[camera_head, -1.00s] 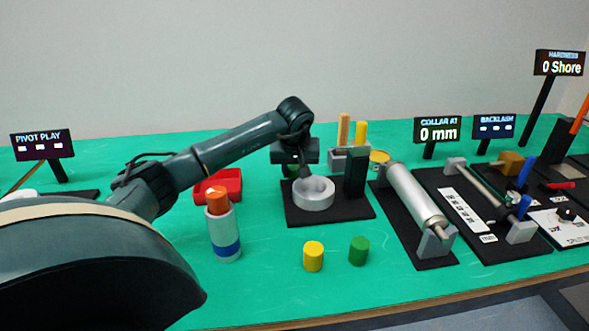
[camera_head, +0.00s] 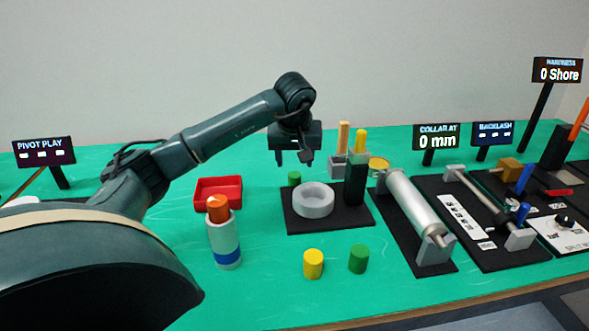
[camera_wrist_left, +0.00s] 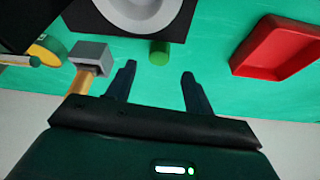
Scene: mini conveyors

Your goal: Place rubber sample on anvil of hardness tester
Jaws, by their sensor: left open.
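The "Hardness" display (camera_head: 558,70) reads 0 Shore at the far right. A black post (camera_head: 553,148) stands below it; the anvil cannot be made out. I cannot tell which piece is the rubber sample. A small green cylinder (camera_head: 294,178) stands behind a grey ring (camera_head: 313,200). My left gripper (camera_head: 305,163) is open and empty above and behind the ring. In the left wrist view, the green cylinder (camera_wrist_left: 159,52) lies ahead of the open fingers (camera_wrist_left: 158,75), apart from them. My right gripper is not in view.
A red tray (camera_head: 220,190) and a grey-white cylinder with an orange top (camera_head: 225,238) stand left of the ring. Yellow (camera_head: 313,264) and green (camera_head: 358,259) cylinders stand in front. A roller (camera_head: 412,205) is to the right.

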